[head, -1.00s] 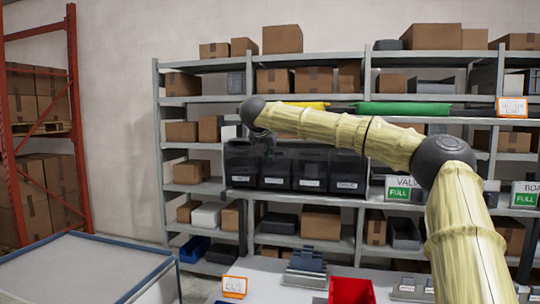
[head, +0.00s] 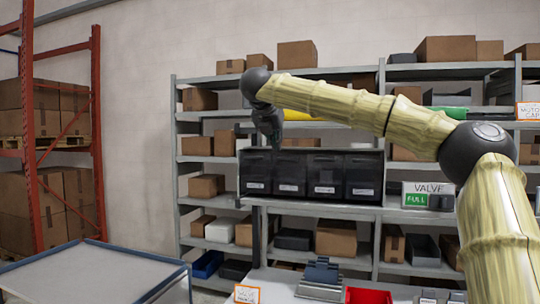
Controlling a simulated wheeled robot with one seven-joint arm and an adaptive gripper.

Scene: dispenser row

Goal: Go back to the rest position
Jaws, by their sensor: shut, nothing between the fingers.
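My gripper (head: 268,135) hangs from the end of my arm in the head view, fingers pointing down. It is shut and holds nothing. It is small and dark in the picture, in front of or just above the row of dark dispenser bins (head: 308,175). Whether it touches them cannot be told. The bins stand side by side on a shelf, with white labels on their fronts.
Grey shelving (head: 181,130) with cardboard boxes stands behind. A "VALVE" sign (head: 428,189) with a green "FULL" mark is right of the bins. A red bin (head: 369,296) and grey parts (head: 321,275) lie below. A grey-topped table (head: 95,275) is at left, near a red rack (head: 97,140).

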